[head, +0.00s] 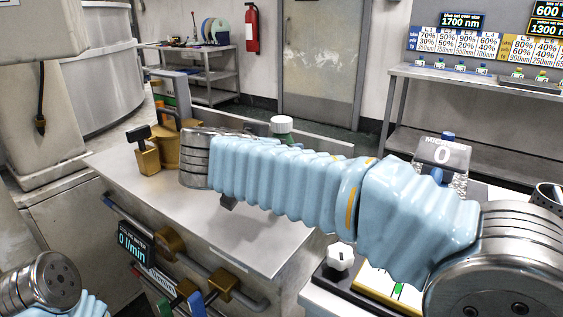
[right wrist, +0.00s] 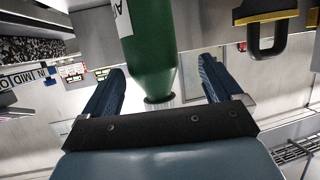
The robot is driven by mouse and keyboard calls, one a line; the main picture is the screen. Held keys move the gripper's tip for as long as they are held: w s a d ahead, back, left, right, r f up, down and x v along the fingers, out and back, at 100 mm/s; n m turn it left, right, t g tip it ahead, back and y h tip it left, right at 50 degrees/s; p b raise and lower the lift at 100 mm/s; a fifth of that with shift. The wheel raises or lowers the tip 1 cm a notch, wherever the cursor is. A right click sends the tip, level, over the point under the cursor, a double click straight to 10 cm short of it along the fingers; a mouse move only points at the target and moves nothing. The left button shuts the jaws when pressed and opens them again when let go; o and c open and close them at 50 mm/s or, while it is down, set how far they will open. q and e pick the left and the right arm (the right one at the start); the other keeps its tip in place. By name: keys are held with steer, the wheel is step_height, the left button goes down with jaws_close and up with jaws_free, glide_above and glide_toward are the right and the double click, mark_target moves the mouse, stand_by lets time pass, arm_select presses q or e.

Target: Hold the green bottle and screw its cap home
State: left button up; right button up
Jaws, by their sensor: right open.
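The green bottle (head: 284,137) stands behind my right arm in the head view, with its white cap (head: 282,124) on top. The arm hides most of its body. In the right wrist view the bottle (right wrist: 147,45) hangs upside down in the picture, with a white label. Its neck and the ribbed cap (right wrist: 160,103) point toward my right gripper (right wrist: 160,88). That gripper is open, its blue fingers apart on either side of the neck and cap, with gaps on both sides. How tightly the cap sits cannot be told. My left gripper is out of view.
A steel bench (head: 270,240) lies below my right arm. A brass block (head: 147,158) with a dark top stands at its left. A white knob (head: 340,256) and a grey display reading 0 (head: 443,154) are at the right. A black-and-yellow handle (right wrist: 266,32) shows in the wrist view.

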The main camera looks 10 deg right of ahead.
steer(key=shift+w, duration=0.1)
steer(key=x, duration=0.1)
steer(key=p+x, duration=0.1)
steer(key=x, duration=0.2)
steer(key=shift+d+f, duration=0.3)
steer(key=shift+d, duration=0.1)
steer(key=shift+w+d+f, duration=0.1)
steer(key=shift+d+f, duration=0.05)
steer(key=shift+f, duration=0.05)
steer(key=c, duration=1.4)
steer(key=shift+o, duration=0.2)
steer(key=shift+r, duration=0.1)
steer(key=shift+r, duration=0.1)
